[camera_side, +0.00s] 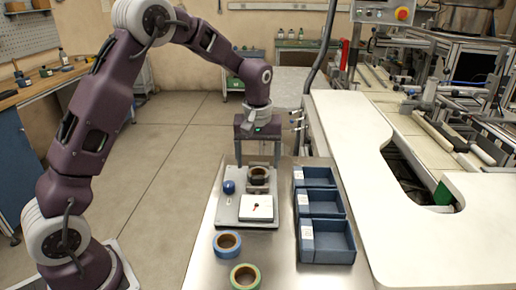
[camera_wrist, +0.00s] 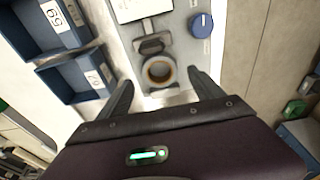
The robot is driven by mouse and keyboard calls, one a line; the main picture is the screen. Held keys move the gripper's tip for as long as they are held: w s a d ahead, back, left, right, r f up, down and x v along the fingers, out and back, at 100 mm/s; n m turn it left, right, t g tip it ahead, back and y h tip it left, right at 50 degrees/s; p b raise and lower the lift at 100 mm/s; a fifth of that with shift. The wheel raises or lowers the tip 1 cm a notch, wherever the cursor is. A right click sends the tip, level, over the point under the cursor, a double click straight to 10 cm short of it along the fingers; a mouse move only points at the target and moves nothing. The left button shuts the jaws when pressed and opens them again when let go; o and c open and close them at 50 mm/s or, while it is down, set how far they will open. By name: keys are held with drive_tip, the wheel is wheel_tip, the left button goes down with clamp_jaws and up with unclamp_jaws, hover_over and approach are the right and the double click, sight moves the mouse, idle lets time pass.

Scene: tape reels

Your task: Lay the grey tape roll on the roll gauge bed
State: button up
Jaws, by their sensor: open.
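The grey tape roll (camera_side: 259,174) lies on the far part of the roll gauge (camera_side: 230,211), a light grey plate with a blue knob. In the wrist view the roll (camera_wrist: 159,71) shows its tan core and lies on the plate beside a dark grey block (camera_wrist: 151,44). My gripper (camera_side: 258,161) is above the far end of the gauge with its fingers pointing down. In the wrist view its two fingers (camera_wrist: 160,82) are wide apart, one on each side of the roll, with visible gaps. It holds nothing.
A blue tape roll (camera_side: 227,243) and a green-edged roll (camera_side: 245,276) lie on the metal table near the front. Several blue bins (camera_side: 328,240) stand right of the gauge. A white card (camera_side: 256,208) is on the gauge's near part. The blue knob (camera_side: 229,187) stands left of the roll.

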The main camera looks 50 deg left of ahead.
wheel_tip(320, 180, up, 8)
drive_tip(key=s+d+r+m+t, duration=0.1)
drive_tip(key=s+d+r+m, duration=0.1)
drive_tip(key=s+d+r, duration=0.3)
drive_tip(key=s+r+m+t, duration=0.1)
drive_tip(key=s+r+m, duration=0.15)
drive_tip(key=s, duration=0.55)
drive_tip(key=s+d+f+m+t, duration=0.1)
drive_tip(key=s+d+m, duration=0.1)
drive_tip(key=s, duration=0.6)
drive_tip(key=s+d+f+m+t+h, duration=0.1)
drive_tip(key=s+d+m, duration=0.1)
drive_tip(key=s, duration=0.7)
drive_tip(key=shift+f+m, duration=0.35)
drive_tip(key=shift+a, duration=0.1)
drive_tip(key=shift+c, duration=0.3)
